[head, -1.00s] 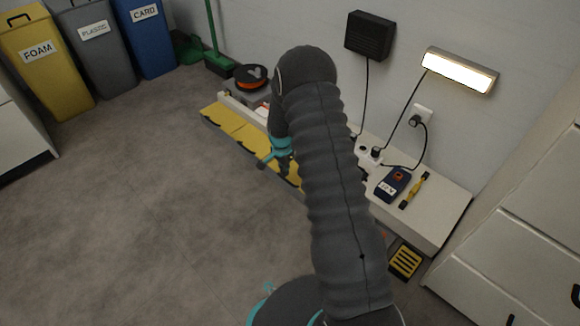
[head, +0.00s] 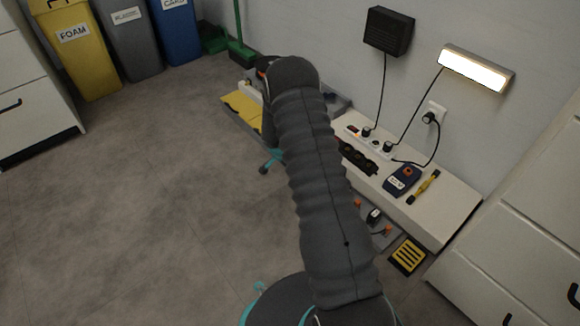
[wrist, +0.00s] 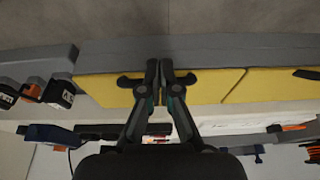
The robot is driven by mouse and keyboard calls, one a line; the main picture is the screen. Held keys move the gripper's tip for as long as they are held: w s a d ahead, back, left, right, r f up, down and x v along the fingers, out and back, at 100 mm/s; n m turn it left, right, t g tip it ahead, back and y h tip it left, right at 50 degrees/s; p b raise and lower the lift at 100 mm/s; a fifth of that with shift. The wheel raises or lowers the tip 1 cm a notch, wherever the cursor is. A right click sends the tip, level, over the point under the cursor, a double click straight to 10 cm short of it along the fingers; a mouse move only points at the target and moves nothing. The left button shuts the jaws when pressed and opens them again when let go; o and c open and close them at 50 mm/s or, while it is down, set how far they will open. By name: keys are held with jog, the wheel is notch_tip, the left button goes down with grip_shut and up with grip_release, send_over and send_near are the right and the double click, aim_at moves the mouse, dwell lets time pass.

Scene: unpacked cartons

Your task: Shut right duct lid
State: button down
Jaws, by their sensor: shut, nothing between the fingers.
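Yellow duct lids lie in a row along the foot of the white bench. In the wrist view, the right lid (wrist: 105,90) is at left and centre, with a dark handle across its middle. A slanted seam divides it from the neighbouring yellow lid (wrist: 275,82). My gripper (wrist: 166,66) is shut and empty, its fingertips over the right lid at the handle; I cannot tell whether they touch. The right lid looks nearly flat, but I cannot tell if it is fully down. In the head view, my arm hides it and my gripper; the left yellow lid (head: 243,107) shows.
The grey duct (head: 378,236) is uncovered at its right end, with black and orange parts inside. The bench (head: 440,222) holds a blue meter (head: 402,180), a yellow tool (head: 427,187) and plugged-in cables. Drawers stand at right; the floor at left is clear.

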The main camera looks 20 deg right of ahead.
jog(key=shift+d, duration=0.2)
jog(key=s+a+r, duration=0.3)
jog(key=a+r, duration=0.1)
jog(key=a, duration=0.6)
jog(key=shift+s+a+r, duration=0.15)
jog(key=shift+s+r, duration=0.05)
jog(key=shift+r, duration=0.05)
